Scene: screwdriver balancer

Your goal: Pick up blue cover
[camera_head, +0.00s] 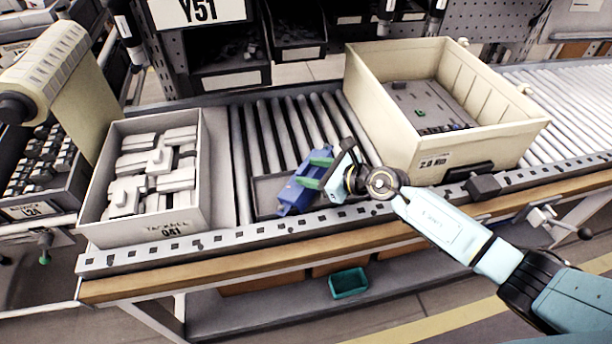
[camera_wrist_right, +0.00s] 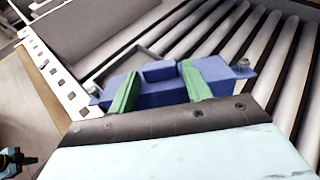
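The blue cover (camera_head: 299,190) sits in a dark shallow tray (camera_head: 267,190) on the roller conveyor, left of the cream bin. It also shows in the right wrist view (camera_wrist_right: 160,95), wide and flat with a raised block in its middle. My right gripper (camera_head: 315,168) is at the cover, with its two green fingers spread apart. In the right wrist view the fingers (camera_wrist_right: 160,80) reach over the cover on either side of the raised block, with small gaps beside it. I cannot tell whether they touch the cover. My left gripper is not in view.
A grey bin (camera_head: 208,170) of pale parts stands left of the tray. A large cream bin (camera_head: 400,150) with small parts stands to the right. Bare rollers (camera_head: 270,135) lie behind the cover. A metal rail and wooden edge (camera_head: 200,270) run along the front.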

